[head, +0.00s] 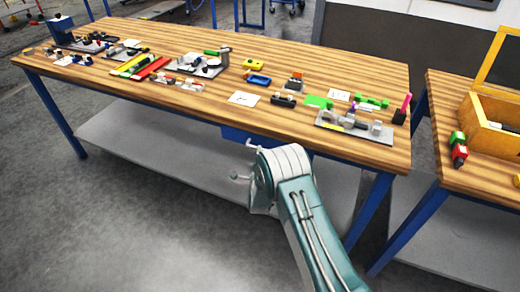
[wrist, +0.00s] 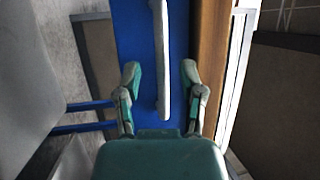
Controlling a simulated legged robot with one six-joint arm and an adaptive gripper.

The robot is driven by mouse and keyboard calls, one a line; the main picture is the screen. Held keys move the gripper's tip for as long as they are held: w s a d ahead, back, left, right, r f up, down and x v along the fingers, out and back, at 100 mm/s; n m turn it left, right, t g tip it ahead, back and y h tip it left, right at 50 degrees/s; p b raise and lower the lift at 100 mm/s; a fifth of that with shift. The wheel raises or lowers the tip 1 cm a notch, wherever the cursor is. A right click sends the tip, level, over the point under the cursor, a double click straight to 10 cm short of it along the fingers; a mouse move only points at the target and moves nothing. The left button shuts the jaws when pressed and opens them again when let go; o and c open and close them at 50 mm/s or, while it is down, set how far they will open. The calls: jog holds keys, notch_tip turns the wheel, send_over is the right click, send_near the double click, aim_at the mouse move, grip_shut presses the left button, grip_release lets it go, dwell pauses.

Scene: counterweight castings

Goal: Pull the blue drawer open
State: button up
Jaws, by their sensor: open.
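The blue drawer (head: 234,134) hangs under the front edge of the long wooden workbench in the head view, partly hidden by my arm. In the wrist view its blue front (wrist: 137,25) fills the middle, with a pale bar handle (wrist: 161,55) running up and down the picture. My gripper (head: 244,162) is in front of the drawer. In the wrist view my gripper (wrist: 160,72) is open, one finger on each side of the handle. Clear gaps show between the fingers and the bar. How far the fingertips reach past the handle is hard to tell.
The wooden workbench (head: 130,75) carries several small parts, trays and blocks, with a grey shelf (head: 150,135) below and blue legs. A second bench (head: 440,98) with a yellow open box (head: 492,140) stands right. Grey floor in front is clear.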

jog(key=shift+w+r, duration=0.2)
jog(key=shift+w, duration=0.95)
grip_shut()
jog(key=shift+s+f, duration=0.1)
jog(key=shift+s, duration=0.05)
